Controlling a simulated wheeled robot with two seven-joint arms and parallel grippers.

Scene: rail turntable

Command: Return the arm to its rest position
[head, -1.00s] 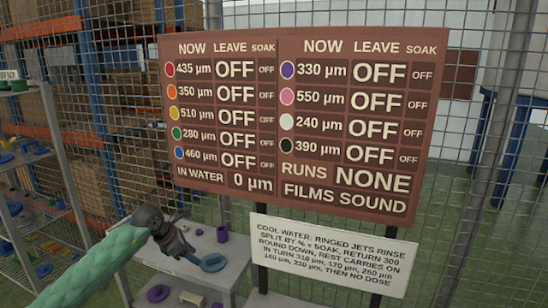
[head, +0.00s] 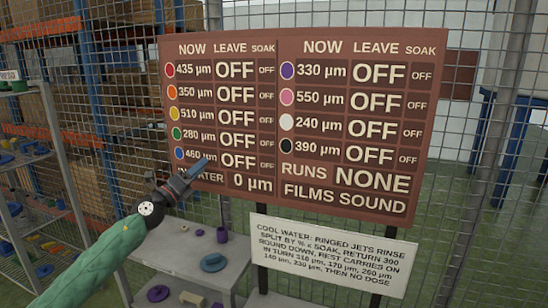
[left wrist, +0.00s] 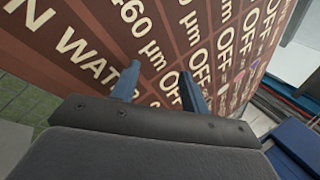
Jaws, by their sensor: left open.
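My left arm is green with a dark wrist and comes in from the lower left of the head view. My left gripper (head: 199,169) is raised in front of the lower left corner of the brown board (head: 300,205), overlapping the blue 460 µm row and the "IN WATER" line. In the left wrist view its two blue fingers (left wrist: 160,82) stand apart with nothing between them, and the board (left wrist: 60,70) fills the background. I cannot tell how far the fingers are from the board. My right gripper is in neither view.
A grey table (head: 180,258) below holds a blue disc with a knob (head: 213,262), a purple cup (head: 222,235) and a purple ring (head: 158,293). A white notice (head: 335,255) hangs under the board. Shelves (head: 42,180) stand left; wire mesh is behind.

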